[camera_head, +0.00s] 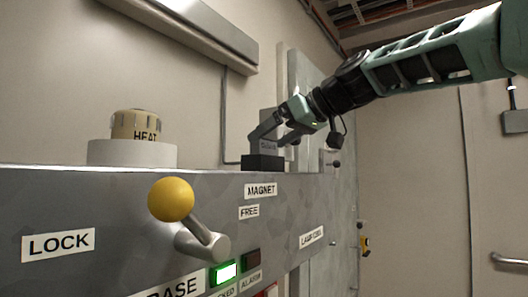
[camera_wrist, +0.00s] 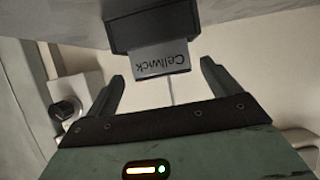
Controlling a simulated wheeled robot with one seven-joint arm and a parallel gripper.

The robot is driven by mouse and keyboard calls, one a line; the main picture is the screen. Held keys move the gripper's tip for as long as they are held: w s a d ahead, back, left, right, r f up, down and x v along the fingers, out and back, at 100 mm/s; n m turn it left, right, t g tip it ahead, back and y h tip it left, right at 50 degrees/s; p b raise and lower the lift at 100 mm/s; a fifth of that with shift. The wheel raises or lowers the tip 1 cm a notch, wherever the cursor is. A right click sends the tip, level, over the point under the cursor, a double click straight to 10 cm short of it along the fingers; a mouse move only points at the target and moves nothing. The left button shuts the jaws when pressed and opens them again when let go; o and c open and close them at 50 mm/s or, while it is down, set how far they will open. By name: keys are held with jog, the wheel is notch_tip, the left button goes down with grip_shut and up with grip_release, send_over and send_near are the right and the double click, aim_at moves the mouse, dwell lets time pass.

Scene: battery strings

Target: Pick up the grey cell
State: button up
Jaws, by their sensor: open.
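The grey cell (camera_head: 268,146) stands upright in a black holder (camera_head: 262,163) on top of the grey cabinet. In the wrist view the cell (camera_wrist: 160,60) shows a label reading "Cellwick" upside down, and its end juts from the dark holder (camera_wrist: 150,28). My gripper (camera_head: 270,136) is at the cell in the head view, partly covering it. In the wrist view my gripper's (camera_wrist: 162,74) two fingers are spread apart, one to either side of the cell's end, with visible gaps. Nothing is held.
A yellow-balled lever (camera_head: 171,200) juts from the cabinet front (camera_head: 120,212). A green lamp (camera_head: 224,272) is lit below. A wall fixture (camera_head: 195,28) hangs above. Open space lies right of the cabinet.

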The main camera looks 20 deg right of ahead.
aim_at(258, 146)
jog(key=p+x, duration=0.2)
jog(key=x, duration=0.1)
jog(key=shift+w+a+f, duration=0.1)
jog(key=shift+w+a, duration=0.1)
jog(key=shift+a, duration=0.1)
jog(key=shift+w+a+f, duration=0.25)
jog(key=shift+w+f, duration=0.1)
jog(key=c, duration=1.2)
jog(key=shift+c, duration=0.2)
jog(key=shift+r, duration=0.2)
